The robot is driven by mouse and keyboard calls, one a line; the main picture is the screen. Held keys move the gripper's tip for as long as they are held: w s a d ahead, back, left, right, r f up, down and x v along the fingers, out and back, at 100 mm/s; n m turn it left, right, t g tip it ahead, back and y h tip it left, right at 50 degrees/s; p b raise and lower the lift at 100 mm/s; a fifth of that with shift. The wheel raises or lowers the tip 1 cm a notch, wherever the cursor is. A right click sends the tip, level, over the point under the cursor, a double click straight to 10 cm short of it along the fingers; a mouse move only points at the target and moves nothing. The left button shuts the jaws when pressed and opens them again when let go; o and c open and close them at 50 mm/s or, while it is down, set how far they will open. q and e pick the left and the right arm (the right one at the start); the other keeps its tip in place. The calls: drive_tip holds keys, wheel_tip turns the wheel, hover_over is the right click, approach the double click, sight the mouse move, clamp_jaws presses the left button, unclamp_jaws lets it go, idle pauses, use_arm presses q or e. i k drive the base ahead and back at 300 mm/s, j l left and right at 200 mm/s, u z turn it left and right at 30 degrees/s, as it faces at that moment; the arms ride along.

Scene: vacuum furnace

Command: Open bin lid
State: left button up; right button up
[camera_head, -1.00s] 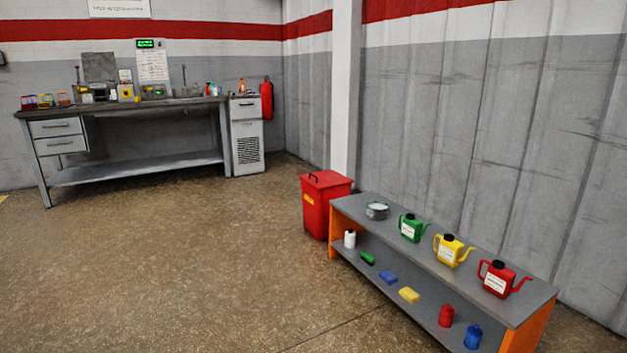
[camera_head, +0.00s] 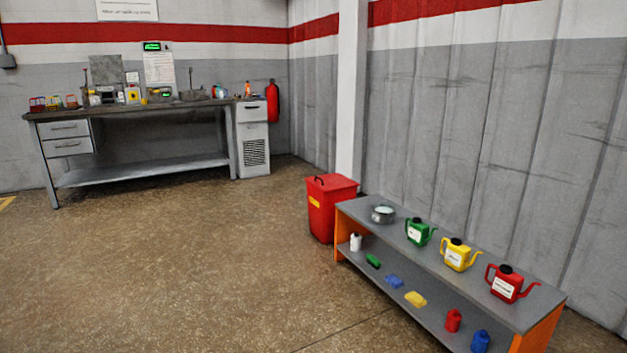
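A red bin (camera_head: 324,217) stands on the floor against the wall post, at the left end of a low shelf. Its red lid (camera_head: 333,186) is closed and has a dark handle (camera_head: 319,180) near the left side. A yellow label is on its front. Part of its right side is hidden by the shelf. Neither of my grippers shows in the view.
The grey and orange shelf (camera_head: 408,263) extends from the bin toward the lower right, with a metal pot and several coloured cans and bottles. A workbench (camera_head: 140,171) stands at the back left. The floor (camera_head: 190,270) in front is open.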

sight(329, 182)
drive_tip(key=i+u, duration=0.3)
drive_tip(key=i, duration=3.35)
